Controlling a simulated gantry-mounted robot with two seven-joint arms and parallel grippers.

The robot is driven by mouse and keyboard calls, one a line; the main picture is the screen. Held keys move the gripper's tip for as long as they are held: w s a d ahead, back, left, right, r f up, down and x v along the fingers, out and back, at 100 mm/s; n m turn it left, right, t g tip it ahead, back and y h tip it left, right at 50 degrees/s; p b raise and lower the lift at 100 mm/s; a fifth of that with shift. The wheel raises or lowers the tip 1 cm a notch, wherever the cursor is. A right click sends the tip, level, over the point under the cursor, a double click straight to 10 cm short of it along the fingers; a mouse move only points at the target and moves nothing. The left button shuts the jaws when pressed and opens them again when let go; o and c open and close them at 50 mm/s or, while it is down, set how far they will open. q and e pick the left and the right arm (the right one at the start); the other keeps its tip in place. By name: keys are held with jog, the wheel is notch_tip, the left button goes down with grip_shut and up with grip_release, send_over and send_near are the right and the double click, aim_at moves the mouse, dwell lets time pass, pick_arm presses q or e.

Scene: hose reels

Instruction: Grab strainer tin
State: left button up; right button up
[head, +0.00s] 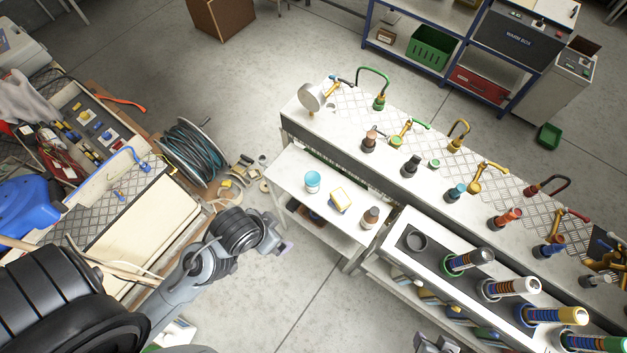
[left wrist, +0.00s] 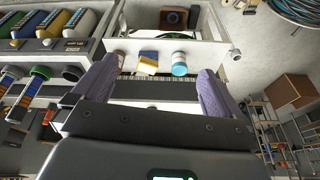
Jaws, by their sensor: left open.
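A small light-blue tin with a white label (head: 312,182), which looks like the strainer tin, stands upright on the white side table (head: 288,165). It also shows in the left wrist view (left wrist: 179,63), ahead of my fingers and right of centre. My left gripper (head: 286,246) is over the floor in front of the table, apart from the tin. Its purple fingers (left wrist: 156,90) are spread with nothing between them. A grey part of my right arm's end (head: 436,343) shows at the bottom edge; its fingers are not clear.
A yellow-and-blue sponge (head: 340,200) and a brown bottle (head: 370,217) stand right of the tin. A long bench (head: 345,125) with hose fittings runs behind. A hose reel (head: 190,150) stands on the left. Open floor lies in front of the table.

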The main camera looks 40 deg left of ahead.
pick_arm(q)
jog(key=shift+c, duration=0.6)
jog(key=shift+r, duration=0.1)
